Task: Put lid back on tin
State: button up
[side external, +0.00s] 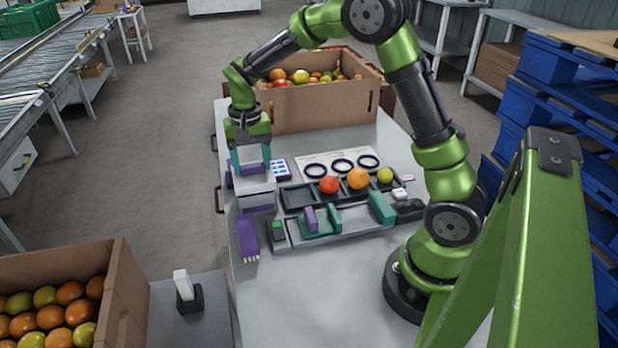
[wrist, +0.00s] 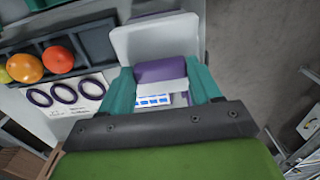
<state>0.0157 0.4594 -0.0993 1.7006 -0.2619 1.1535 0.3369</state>
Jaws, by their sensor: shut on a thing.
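My gripper (side external: 251,167) points down over the left part of the grey table, its teal fingers closed on the purple grip (wrist: 160,70) of a pale grey-white lid (side external: 256,186). In the wrist view the lid (wrist: 155,38) shows as a pale plate beyond the fingers (wrist: 163,76). Purple parts, probably the tin (side external: 258,208), show just below the lid. The lid hides most of what is under it, so I cannot tell whether it touches or sits on the tin.
To the right, a dark tray (side external: 292,198) holds a tomato (side external: 329,185) and other fruit. A ringed white card (side external: 342,164) lies behind it. A grey holder (side external: 345,236) with teal and purple pieces is in front. A large cardboard box (side external: 312,108) stands behind. The front table is clear.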

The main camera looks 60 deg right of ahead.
jog(key=shift+f, duration=0.35)
jog(key=o, duration=1.2)
jog(key=shift+c, duration=1.4)
jog(key=shift+r, duration=0.15)
jog(key=shift+r, duration=2.9)
